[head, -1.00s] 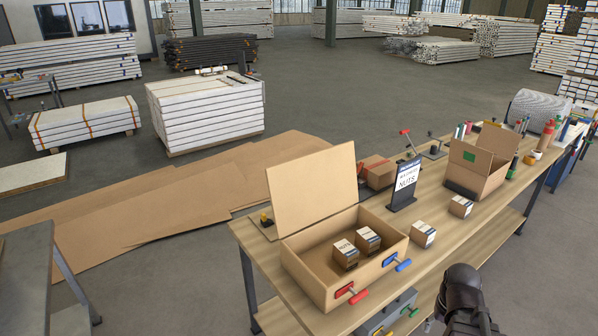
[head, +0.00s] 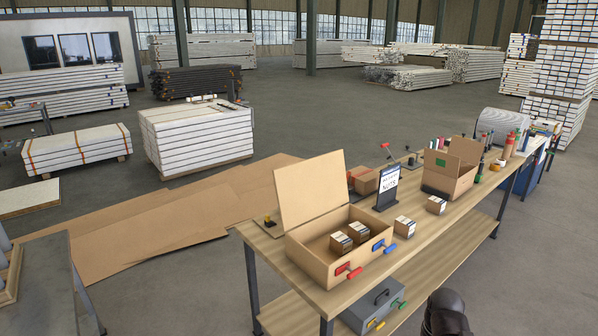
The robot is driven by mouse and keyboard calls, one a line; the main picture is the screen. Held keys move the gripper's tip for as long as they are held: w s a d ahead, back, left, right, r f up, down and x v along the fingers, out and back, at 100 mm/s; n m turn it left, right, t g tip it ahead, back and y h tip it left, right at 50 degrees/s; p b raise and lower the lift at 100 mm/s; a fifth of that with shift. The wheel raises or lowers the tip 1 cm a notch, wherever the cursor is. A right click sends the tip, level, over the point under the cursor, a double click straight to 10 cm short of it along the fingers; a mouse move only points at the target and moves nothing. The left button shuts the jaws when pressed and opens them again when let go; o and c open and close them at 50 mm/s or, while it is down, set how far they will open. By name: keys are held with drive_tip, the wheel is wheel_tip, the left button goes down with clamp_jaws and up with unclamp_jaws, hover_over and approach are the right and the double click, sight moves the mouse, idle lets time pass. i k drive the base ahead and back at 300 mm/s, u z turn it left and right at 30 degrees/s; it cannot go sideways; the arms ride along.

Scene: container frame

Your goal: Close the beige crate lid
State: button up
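The beige crate (head: 315,262) stands near the left end of the wooden workbench. Its lid (head: 309,188) is open and stands up, tilted back, at the crate's rear edge. Two small nut boxes (head: 341,242) with white labels sit inside. A red handle (head: 349,271) and a blue handle (head: 384,247) are on the crate's front. A dark rounded part of my arm (head: 446,314) shows at the bottom edge, to the right of the crate and apart from it. My gripper's fingers are not visible.
Behind the crate stand a black sign (head: 387,190) and a small red-taped carton (head: 364,180). Two more small boxes (head: 405,227) lie right of the crate, before an open cardboard box (head: 451,170). A grey toolbox (head: 373,308) sits on the lower shelf. The floor in front is clear.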

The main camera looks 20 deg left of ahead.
sight(308, 189)
drive_tip(key=z, duration=0.75)
drive_tip(key=k, duration=0.15)
drive_tip(key=u, duration=2.35)
drive_tip(key=i, duration=2.75)
